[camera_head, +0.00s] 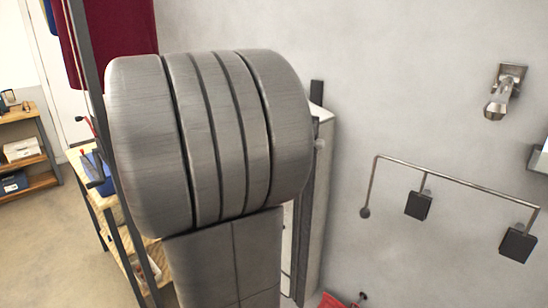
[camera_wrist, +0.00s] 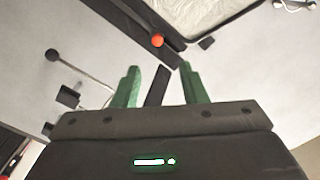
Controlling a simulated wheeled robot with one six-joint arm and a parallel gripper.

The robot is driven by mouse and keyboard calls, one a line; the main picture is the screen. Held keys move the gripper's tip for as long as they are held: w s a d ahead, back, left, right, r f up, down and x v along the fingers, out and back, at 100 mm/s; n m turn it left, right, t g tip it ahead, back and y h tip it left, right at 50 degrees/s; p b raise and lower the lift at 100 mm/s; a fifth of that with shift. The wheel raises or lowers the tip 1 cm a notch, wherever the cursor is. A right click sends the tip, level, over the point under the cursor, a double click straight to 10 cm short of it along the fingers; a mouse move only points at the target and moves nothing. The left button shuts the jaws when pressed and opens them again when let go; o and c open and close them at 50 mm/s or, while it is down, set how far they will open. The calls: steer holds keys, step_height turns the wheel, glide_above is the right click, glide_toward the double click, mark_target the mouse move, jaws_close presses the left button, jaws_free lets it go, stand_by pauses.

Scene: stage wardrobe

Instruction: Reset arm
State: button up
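My gripper (camera_wrist: 160,78) shows in the wrist view. Its two green fingers stand apart with nothing held between them. A dark bar and an orange-red ball (camera_wrist: 157,40) show beyond the fingertips; the ball appears apart from them. In the head view a large grey ribbed link of my own arm fills the middle left and hides much of what is behind it. My gripper does not show in the head view.
A metal wall rail (camera_head: 455,181) with black plates is at the right. A metal wall fixture (camera_head: 503,92) is above it. A wooden shelf unit (camera_head: 45,150) with boxes stands far left. Dark red cloth (camera_head: 120,30) hangs at upper left. Open floor (camera_head: 45,240) shows lower left.

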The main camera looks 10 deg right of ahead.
steer(key=shift+s+a, duration=0.3)
steer(key=shift+a, duration=0.05)
steer(key=shift+w+d, duration=0.1)
steer(key=p+x, duration=0.2)
steer(key=x, duration=1.1)
steer(key=shift+w+d+f+p, duration=0.1)
steer(key=shift+d+p, duration=0.05)
steer(key=shift+p, duration=0.15)
steer(key=shift+w+d+f, duration=0.1)
steer(key=shift+d, duration=0.1)
steer(key=shift+f, duration=0.15)
steer(key=shift+a, duration=0.1)
